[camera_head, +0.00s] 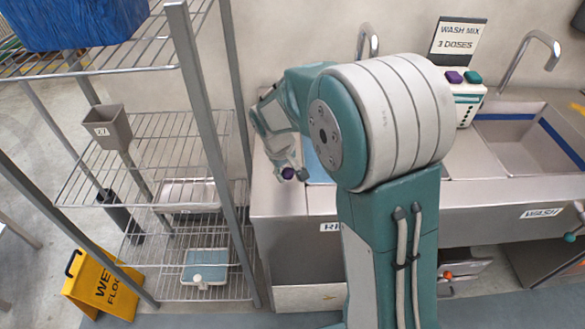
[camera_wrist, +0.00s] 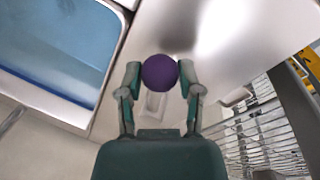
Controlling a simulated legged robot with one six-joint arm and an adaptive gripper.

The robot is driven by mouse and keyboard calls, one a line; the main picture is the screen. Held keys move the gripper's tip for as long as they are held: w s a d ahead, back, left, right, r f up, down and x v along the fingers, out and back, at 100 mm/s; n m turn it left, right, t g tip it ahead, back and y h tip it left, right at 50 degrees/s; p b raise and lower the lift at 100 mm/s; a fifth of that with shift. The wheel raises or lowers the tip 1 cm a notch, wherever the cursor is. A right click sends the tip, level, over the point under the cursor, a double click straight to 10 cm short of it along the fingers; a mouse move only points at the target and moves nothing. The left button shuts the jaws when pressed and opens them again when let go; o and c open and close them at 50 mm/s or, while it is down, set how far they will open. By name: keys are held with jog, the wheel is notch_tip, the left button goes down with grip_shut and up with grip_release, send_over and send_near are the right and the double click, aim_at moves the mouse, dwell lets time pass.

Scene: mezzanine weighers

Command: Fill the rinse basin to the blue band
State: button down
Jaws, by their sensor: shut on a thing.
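My gripper (camera_head: 290,172) is shut on a round purple knob (camera_wrist: 159,72) at the left end of the steel counter. A pale short piece shows behind the knob in the wrist view; I cannot tell how they join. The rinse basin (camera_wrist: 119,50) lies left of my gripper in the wrist view, with a light blue surface inside and a darker blue strip along its near edge. I cannot tell how that surface stands against the strip. In the head view my arm hides most of this basin, its label and its spout's (camera_head: 368,40) lower part.
The wash basin (camera_head: 510,130) is at right with a blue band, a spout (camera_head: 535,50) and a label (camera_head: 541,212). A "WASH MIX 3 DOSES" sign (camera_head: 459,40) stands above a dispenser (camera_head: 466,95). A wire rack (camera_head: 150,145) and yellow floor sign (camera_head: 100,285) are at left.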

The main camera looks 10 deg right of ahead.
aim_at(279, 183)
jog(key=shift+a+f+m+g, duration=0.1)
jog(key=shift+a+m+g, duration=0.1)
jog(key=shift+a+m, duration=0.7)
jog(key=shift+a+f+m+g, duration=0.15)
jog(key=shift+a+m, duration=0.3)
jog(key=shift+m, duration=0.85)
jog(key=shift+r, duration=0.1)
jog(key=shift+c, duration=1.3)
grip_release()
jog(key=shift+a, duration=0.1)
jog(key=shift+r, duration=0.15)
jog(key=shift+w+r, duration=0.1)
jog(key=shift+r, duration=0.25)
notch_tip(279, 183, up, 11)
jog(key=a, duration=0.2)
jog(key=shift+a, duration=0.25)
